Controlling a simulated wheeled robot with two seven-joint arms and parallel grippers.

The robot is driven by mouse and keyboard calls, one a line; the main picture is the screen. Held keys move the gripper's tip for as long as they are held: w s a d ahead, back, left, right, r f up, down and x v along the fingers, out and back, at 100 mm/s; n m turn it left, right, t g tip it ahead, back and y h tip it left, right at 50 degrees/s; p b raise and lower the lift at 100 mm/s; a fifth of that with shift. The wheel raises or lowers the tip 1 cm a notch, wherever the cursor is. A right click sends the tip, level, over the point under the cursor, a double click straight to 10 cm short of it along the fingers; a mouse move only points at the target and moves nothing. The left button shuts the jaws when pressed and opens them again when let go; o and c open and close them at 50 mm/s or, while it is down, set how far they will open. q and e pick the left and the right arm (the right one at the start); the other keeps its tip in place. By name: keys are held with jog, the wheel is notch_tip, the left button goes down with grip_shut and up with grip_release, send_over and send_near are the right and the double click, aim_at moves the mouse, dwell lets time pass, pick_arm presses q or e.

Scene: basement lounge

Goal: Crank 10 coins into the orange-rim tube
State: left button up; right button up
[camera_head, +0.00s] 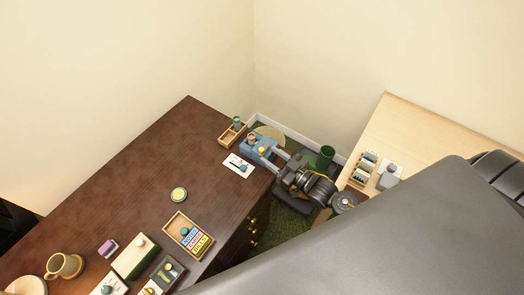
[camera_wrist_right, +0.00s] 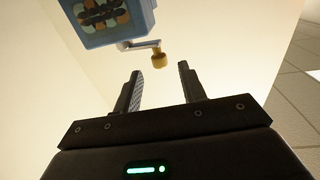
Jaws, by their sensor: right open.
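A blue coin machine (camera_head: 257,153) stands at the far right corner of the dark desk. In the right wrist view the blue machine (camera_wrist_right: 112,18) is at the top, with a crank arm ending in a yellow-orange knob (camera_wrist_right: 159,60). A small orange-topped piece (camera_head: 251,137) shows at the machine in the head view; I cannot tell whether it is the orange-rim tube. My right gripper (camera_head: 281,160) is at the machine's right side. In the wrist view its fingers (camera_wrist_right: 163,88) are open and empty, with the knob beyond their tips, apart from them.
A wooden tray (camera_head: 222,138) with a green-topped piece (camera_head: 237,121) stands behind the machine, and a white card (camera_head: 229,162) lies in front. A shallow box (camera_head: 170,228), a mug (camera_head: 66,266) and other items lie nearer. A pale table (camera_head: 400,118) stands right. The desk's middle is mostly clear.

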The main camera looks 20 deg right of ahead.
aim_at(264, 152)
jog(key=v, duration=0.4)
jog(key=shift+b, duration=0.35)
jog(key=shift+c, duration=0.3)
jog(key=shift+f+p+x, duration=0.15)
jog(key=shift+p+x, duration=1.8)
jog(key=shift+x, duration=0.3)
jog(key=shift+f+p+x, duration=0.1)
jog(key=shift+p+x, duration=1.8)
jog(key=shift+x, duration=0.35)
jog(key=shift+c, duration=0.5)
grip_shut()
